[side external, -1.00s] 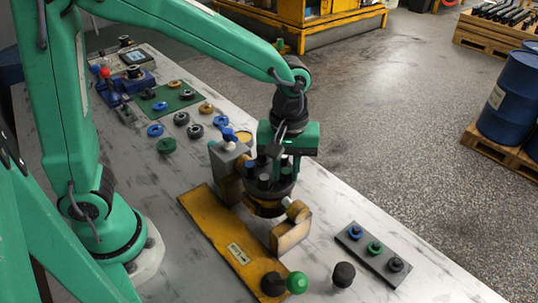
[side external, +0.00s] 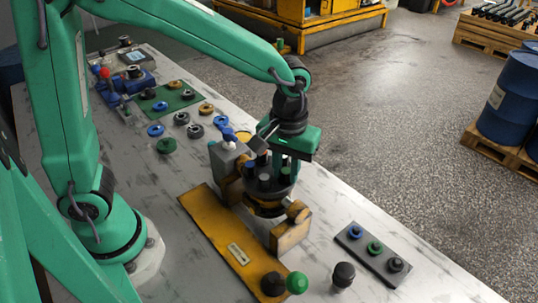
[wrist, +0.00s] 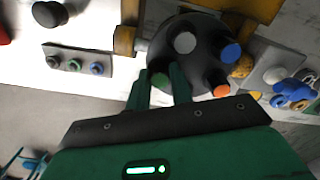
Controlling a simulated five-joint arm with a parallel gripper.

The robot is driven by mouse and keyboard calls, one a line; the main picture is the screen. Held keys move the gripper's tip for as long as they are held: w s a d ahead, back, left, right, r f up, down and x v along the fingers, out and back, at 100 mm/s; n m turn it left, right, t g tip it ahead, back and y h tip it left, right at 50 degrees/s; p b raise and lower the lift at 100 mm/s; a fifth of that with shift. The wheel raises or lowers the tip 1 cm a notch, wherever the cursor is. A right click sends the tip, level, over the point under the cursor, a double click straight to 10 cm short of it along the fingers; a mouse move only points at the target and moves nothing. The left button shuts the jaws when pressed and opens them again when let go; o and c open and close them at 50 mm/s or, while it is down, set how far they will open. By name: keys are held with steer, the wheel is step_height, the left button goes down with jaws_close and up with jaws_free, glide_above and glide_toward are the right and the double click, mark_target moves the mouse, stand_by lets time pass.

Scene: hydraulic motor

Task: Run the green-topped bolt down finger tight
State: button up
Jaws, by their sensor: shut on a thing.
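The hydraulic motor (side external: 268,208) is a dark round body held upright in the yellow fixture on the bench. In the wrist view its dark top face (wrist: 203,62) carries several bolts with coloured tops. The green-topped bolt (wrist: 160,80) stands at the near edge of that face. My gripper (wrist: 163,86) has one finger on each side of it and is shut on it. A grey-topped bolt (wrist: 185,42), a blue-topped bolt (wrist: 232,53) and an orange-topped bolt (wrist: 222,91) stand around the same face.
A yellow plate (side external: 222,235) lies in front of the fixture, with a green knob (side external: 297,283) at its near end. A dark strip (side external: 366,254) with blue, green and black pieces lies to the right. A loose black part (side external: 343,274) stands between them. Coloured rings lie farther back.

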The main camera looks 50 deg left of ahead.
mark_target(286, 171)
steer(key=shift+m, duration=1.5)
steer(key=o, duration=0.5)
steer(key=shift+r, duration=0.2)
steer(key=shift+r, duration=3.8)
